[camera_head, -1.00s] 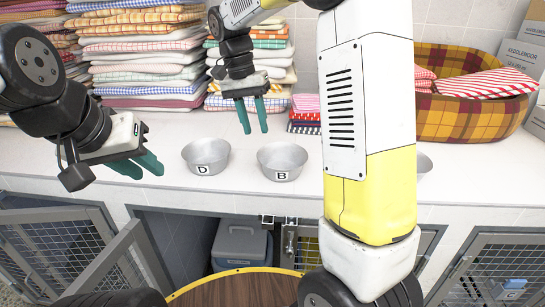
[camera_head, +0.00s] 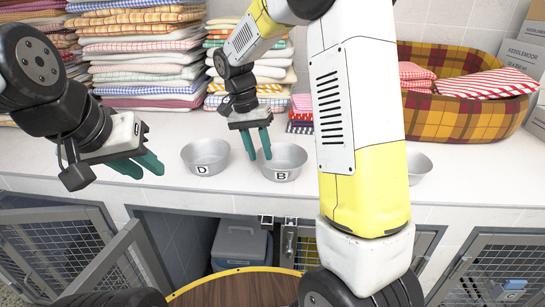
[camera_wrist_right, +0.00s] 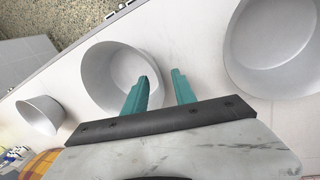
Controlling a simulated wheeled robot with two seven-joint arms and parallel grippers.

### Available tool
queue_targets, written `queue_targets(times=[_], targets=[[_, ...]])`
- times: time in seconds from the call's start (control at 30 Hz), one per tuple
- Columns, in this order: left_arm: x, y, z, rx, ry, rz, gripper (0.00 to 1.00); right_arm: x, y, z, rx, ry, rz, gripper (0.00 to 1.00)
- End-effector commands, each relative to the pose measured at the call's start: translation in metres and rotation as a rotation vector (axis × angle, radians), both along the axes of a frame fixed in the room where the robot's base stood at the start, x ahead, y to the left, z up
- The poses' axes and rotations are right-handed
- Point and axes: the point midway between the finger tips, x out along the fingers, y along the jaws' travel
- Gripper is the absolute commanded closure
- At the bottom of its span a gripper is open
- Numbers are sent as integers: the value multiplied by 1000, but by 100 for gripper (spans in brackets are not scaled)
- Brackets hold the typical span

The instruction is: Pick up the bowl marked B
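The bowl marked B (camera_head: 282,163) is a grey metal bowl standing upright on the white counter, with a "B" label on its front. My right gripper (camera_head: 259,151) is open and empty above the bowl's back left rim. In the right wrist view the gripper's teal fingers (camera_wrist_right: 162,92) are apart, and the left finger overlaps the view of the middle bowl (camera_wrist_right: 105,75). I cannot tell whether a finger touches the bowl. My left gripper (camera_head: 142,168) is open and empty, over the counter left of the bowl marked D.
The bowl marked D (camera_head: 205,157) stands close to the left. Another bowl (camera_head: 419,168) is right, partly behind my arm. Towel stacks (camera_head: 137,55) and a plaid basket (camera_head: 459,118) stand behind. Open wire kennel doors (camera_head: 62,250) are below the counter's front edge.

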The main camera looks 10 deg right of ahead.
Motion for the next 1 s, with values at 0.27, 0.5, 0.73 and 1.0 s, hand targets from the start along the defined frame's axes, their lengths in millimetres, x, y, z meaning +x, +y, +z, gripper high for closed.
queue_targets(times=[0.27, 0.5, 0.73, 1.0], targets=[[0, 0, 0, 0, 0, 0, 72, 0, 0, 0, 0, 0, 0, 100], [0, 0, 0, 0, 0, 0, 72, 0, 0, 0, 1, 0, 0, 100], [0, 0, 0, 0, 0, 0, 72, 0, 1, 0, 1, 0, 0, 100], [0, 0, 0, 0, 0, 0, 72, 0, 1, 0, 1, 0, 0, 100]])
